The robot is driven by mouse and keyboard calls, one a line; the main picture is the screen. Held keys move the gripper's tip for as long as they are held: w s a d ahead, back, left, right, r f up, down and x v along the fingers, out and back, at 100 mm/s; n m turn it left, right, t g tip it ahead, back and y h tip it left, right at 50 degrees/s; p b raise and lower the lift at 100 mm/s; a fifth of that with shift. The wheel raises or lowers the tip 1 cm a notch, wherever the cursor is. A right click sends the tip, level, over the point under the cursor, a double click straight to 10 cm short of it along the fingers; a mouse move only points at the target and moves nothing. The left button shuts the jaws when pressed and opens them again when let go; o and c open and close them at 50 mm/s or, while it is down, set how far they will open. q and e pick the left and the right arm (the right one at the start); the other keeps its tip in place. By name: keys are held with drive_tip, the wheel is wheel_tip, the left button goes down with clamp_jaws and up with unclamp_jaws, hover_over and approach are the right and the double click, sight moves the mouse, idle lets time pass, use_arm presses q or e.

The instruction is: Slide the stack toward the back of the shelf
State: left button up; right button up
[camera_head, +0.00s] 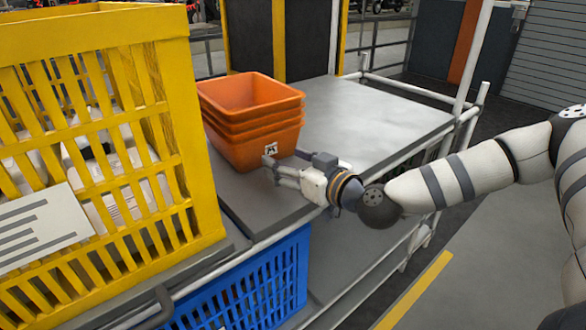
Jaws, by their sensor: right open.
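A stack of several nested orange bins (250,120) stands upright on the upper shelf (365,115) of a tube-framed rack, toward its left part. The top bin looks empty. My right gripper (270,168) comes in from the right, low at the front of the stack, with its fingers apart and pointing at the lower bin near a small white label. It holds nothing. I cannot tell whether the fingertips touch the bin. My left gripper is not in view.
A large yellow slatted crate (165,120) with whitish items inside stands close on the left. A blue crate (250,285) sits below the shelf. Shelf surface to the right of the stack is clear. White tubes (415,92) edge the rack.

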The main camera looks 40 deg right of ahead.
drive_tip(key=shift+r, duration=0.3)
drive_tip(key=shift+w, duration=0.1)
drive_tip(key=shift+w+f, duration=0.1)
drive_tip(key=shift+w, duration=0.55)
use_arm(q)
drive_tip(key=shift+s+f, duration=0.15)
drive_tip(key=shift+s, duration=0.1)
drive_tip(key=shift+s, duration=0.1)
use_arm(e)
drive_tip(key=shift+w+r, duration=0.1)
drive_tip(key=shift+r, duration=0.1)
